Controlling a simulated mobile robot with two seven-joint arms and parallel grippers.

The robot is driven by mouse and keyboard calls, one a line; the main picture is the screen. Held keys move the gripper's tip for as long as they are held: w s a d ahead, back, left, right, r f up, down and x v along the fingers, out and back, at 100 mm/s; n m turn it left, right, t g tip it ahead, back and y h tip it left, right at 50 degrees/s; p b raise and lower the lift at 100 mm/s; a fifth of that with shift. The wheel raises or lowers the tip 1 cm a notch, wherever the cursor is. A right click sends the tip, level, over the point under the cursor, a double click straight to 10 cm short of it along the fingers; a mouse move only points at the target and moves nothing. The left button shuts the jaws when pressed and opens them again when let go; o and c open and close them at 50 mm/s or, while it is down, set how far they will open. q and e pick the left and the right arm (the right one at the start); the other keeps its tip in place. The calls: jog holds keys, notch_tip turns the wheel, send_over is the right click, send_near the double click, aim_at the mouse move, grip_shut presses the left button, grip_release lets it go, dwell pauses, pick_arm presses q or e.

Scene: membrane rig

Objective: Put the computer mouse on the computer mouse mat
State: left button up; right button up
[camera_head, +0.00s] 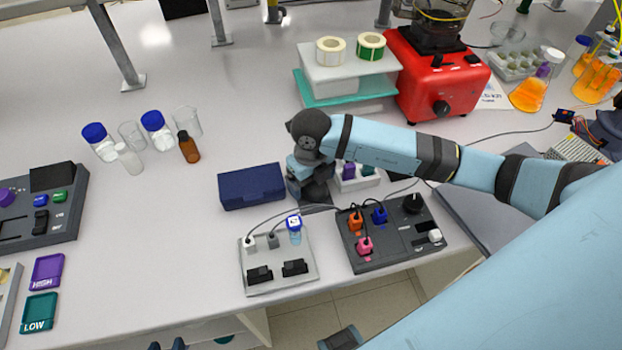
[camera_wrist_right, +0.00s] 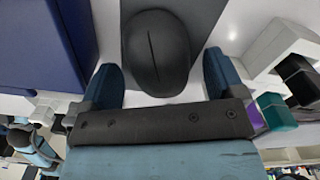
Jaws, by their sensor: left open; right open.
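The computer mouse, a black dome with a thin slit (camera_wrist_right: 155,50), shows in the right wrist view just beyond my right gripper (camera_wrist_right: 160,80). That gripper is open, its fingers spread to either side of the mouse's near end with gaps. Behind the mouse is a flat dark grey surface (camera_wrist_right: 207,16) that looks like the mouse mat; I cannot tell whether the mouse rests on it. In the head view my right gripper (camera_head: 313,190) points down at the table and hides the mouse. My left gripper (camera_head: 167,345) barely shows at the bottom edge, open and empty.
A dark blue box (camera_head: 250,187) stands close left of my right gripper. A white holder with purple and green pieces (camera_head: 358,181) is close right. A white switch panel (camera_head: 278,268) and a dark control box (camera_head: 392,236) lie in front. Glassware stands behind left.

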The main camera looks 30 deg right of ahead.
notch_tip(320, 180, up, 12)
jog(key=b, duration=0.1)
jog(key=shift+f, duration=0.15)
jog(key=shift+s+f, duration=0.1)
dwell(0.5)
